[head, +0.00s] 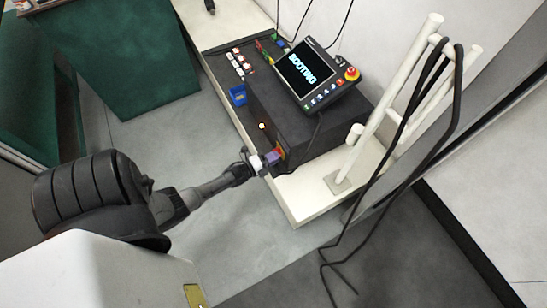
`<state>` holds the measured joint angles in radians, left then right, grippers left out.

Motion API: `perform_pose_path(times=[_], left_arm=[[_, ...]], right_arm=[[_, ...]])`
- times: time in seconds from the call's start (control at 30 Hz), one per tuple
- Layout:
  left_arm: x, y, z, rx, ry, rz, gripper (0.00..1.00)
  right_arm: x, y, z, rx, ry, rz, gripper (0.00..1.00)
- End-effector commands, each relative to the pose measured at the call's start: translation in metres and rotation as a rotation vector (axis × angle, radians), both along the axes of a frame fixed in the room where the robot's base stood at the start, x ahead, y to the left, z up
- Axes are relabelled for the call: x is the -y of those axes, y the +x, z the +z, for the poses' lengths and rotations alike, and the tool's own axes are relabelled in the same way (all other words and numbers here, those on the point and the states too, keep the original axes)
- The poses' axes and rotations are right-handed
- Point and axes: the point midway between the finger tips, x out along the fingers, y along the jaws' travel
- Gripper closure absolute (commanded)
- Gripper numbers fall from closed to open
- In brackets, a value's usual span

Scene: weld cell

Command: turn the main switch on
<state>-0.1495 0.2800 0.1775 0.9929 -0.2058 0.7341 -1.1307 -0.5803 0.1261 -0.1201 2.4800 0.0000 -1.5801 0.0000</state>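The dark controller cabinet (295,128) stands on a pale bench. The main switch (281,153), red on a yellow plate, is low on its near front face and partly hidden by my gripper. My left gripper (268,160) is at the switch, its fingertips at or against it. It is too small here to tell whether the fingers are closed on the knob. A small lamp (262,126) on the cabinet front is lit. A pendant (311,77) on top of the cabinet reads "BOOTING". My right gripper is not in view.
A white tubular rack (388,105) with black hanging cables stands right of the cabinet. The grey floor between is clear.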

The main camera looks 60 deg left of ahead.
Motion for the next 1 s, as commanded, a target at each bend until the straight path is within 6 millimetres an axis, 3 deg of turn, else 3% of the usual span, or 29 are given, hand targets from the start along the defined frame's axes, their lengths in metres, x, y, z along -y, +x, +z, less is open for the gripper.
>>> perform_pose_path(times=[0.23, 0.57, 1.0], left_arm=[[0.0, 0.0, 0.0, 0.0, -0.001, 0.0, 0.63], [0.0, -0.006, 0.001, -0.002, -0.001, 0.0, 0.63], [0.0, -0.085, 0.002, -0.003, -0.002, 0.001, 0.63]], right_arm=[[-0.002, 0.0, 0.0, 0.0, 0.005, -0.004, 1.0], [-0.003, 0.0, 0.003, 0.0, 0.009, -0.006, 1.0], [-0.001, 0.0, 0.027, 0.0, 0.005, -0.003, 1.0]])
